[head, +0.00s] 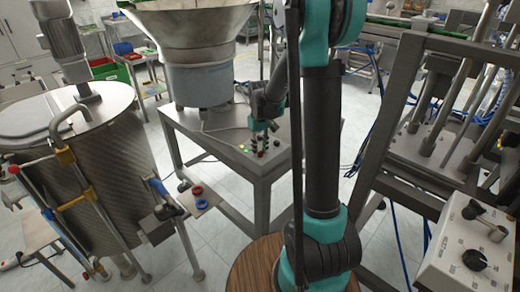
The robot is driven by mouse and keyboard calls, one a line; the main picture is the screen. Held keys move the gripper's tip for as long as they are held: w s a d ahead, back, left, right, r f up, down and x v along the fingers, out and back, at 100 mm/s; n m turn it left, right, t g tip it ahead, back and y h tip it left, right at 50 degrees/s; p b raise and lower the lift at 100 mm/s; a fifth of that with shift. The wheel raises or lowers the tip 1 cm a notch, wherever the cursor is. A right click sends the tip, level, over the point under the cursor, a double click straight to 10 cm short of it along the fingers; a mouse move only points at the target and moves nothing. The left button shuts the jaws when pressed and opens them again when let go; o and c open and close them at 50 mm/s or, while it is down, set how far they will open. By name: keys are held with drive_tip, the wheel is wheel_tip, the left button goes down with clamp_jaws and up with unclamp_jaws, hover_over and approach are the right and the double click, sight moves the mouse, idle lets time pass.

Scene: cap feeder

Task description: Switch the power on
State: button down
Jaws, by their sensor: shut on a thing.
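The cap feeder's large metal bowl (190,45) stands on a grey metal table (215,150). A small row of controls (243,148) with green and red colours lies on the table top near its right front corner. My gripper (262,143) reaches down onto these controls from behind my arm, with its fingers pointing down. It is shut on a small part there, apparently the power switch, which the fingers mostly hide. The switch's position is too small and covered to tell.
A steel tank (85,170) with pipes and valves stands at the left. A metal frame machine (430,110) and a control box with knobs (465,255) are at the right. A round wooden top (250,270) lies below my arm. Tiled floor shows between them.

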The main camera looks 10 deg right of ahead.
sight(260, 152)
drive_tip(key=shift+m, duration=1.2)
drive_tip(key=c, duration=1.2)
unclamp_jaws()
drive_tip(key=shift+r, duration=0.15)
wheel_tip(260, 152, up, 12)
drive_tip(key=shift+f, duration=0.1)
drive_tip(key=s+d+f+t, duration=0.1)
drive_tip(key=s+f, duration=0.3)
drive_tip(key=s, duration=0.3)
drive_tip(key=s+d+f+m+t, duration=0.1)
drive_tip(key=s+f, duration=0.3)
drive_tip(key=s, duration=0.4)
drive_tip(key=s+d+f+t, duration=0.2)
drive_tip(key=s+f, duration=0.2)
drive_tip(key=s, duration=0.3)
drive_tip(key=shift+s, duration=0.3)
